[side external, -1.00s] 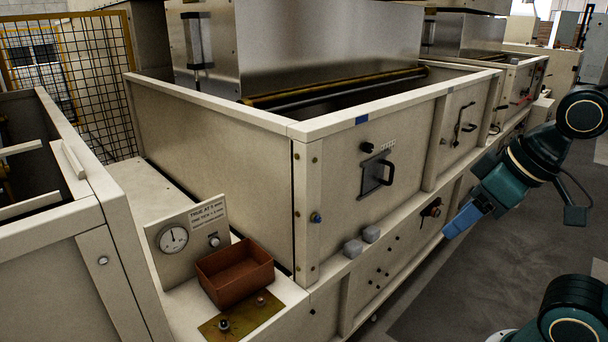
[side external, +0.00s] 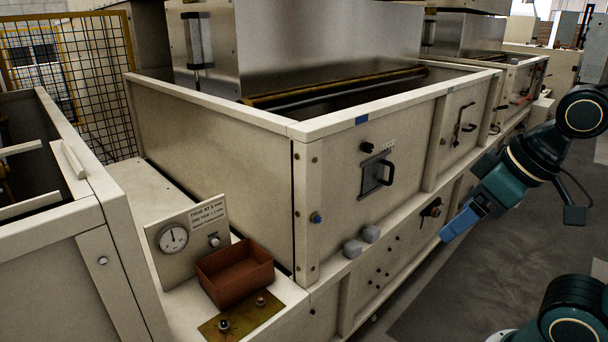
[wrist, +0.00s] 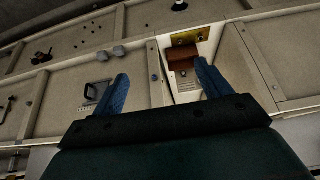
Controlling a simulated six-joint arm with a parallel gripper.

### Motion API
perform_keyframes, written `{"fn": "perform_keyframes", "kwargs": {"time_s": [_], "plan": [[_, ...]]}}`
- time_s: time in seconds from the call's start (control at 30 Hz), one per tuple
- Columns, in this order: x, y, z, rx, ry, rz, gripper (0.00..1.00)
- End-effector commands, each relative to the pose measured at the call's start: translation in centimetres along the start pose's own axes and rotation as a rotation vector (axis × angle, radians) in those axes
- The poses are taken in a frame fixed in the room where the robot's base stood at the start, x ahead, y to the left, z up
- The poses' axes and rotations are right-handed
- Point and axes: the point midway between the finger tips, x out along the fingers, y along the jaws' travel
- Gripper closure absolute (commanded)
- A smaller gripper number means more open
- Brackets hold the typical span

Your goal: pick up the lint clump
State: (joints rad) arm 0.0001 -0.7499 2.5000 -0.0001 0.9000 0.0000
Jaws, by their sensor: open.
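Two small grey lumps, a nearer one (side external: 352,248) and a farther one (side external: 371,233), sit side by side on the ledge along the hopper front; I cannot tell for sure whether either is the lint clump. In the wrist view they show above the left finger, the left lump (wrist: 103,56) and the right lump (wrist: 119,51) slightly apart. My gripper (side external: 445,238) has blue fingers and hangs off to the right of the lumps, clear of the hopper front. In the wrist view my gripper (wrist: 161,70) is open with nothing between its fingers.
A brown open bin (side external: 236,275) stands on the low shelf at the left, beside a dial gauge (side external: 173,239) and a brass plate (side external: 240,315). A black handle (side external: 378,176) juts from the hopper front above the ledge. The floor (side external: 500,260) beside the hopper is clear.

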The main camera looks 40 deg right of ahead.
Motion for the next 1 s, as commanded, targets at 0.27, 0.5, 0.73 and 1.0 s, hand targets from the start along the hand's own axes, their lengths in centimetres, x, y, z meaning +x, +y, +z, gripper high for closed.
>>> {"fn": "perform_keyframes", "kwargs": {"time_s": [0.27,0.5,0.73,1.0], "plan": [[0.0,0.0,0.0,0.0,0.0,0.0,0.2],[0.1,0.2,-1.1,-0.003,-0.004,0.003,0.2],[1.0,1.0,-4.7,-0.013,-0.013,0.011,0.2],[3.3,3.1,-10.3,-0.028,-0.023,0.019,0.2]]}}
